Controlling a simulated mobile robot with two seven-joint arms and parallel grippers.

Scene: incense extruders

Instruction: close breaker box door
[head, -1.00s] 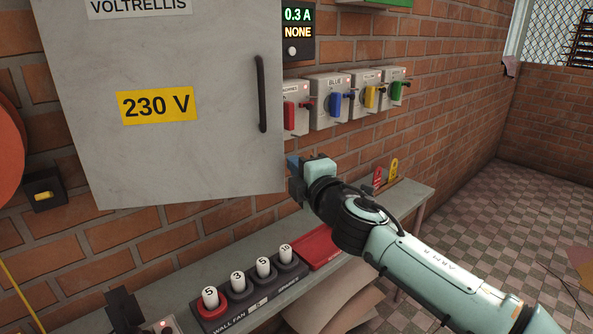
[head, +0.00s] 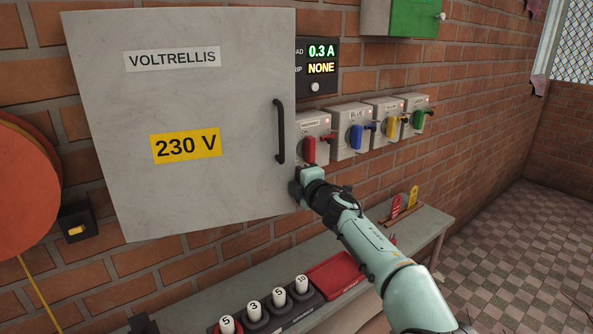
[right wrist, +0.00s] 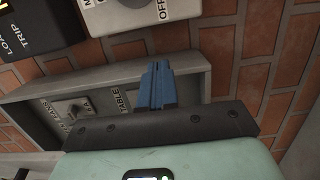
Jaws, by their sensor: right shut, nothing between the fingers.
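The breaker box door (head: 200,95) is a large grey panel with VOLTRELLIS and 230 V labels and a black vertical handle (head: 280,132) near its right edge. It stands ajar in the head view and hides the box behind it. My right gripper (head: 300,182) is at the door's lower right edge, just below the handle; I cannot tell whether it touches. In the right wrist view its blue fingers (right wrist: 157,86) are shut with nothing between them. That view shows a grey framed box (right wrist: 190,75) with switches labelled TABLE and FANS. My left gripper is out of view.
Isolator boxes with red, blue (head: 350,132), yellow and green handles line the brick wall right of the door, below a load display (head: 317,68). A bench (head: 225,295) with a red tray (head: 338,275) runs below. An orange disc (head: 25,185) hangs left.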

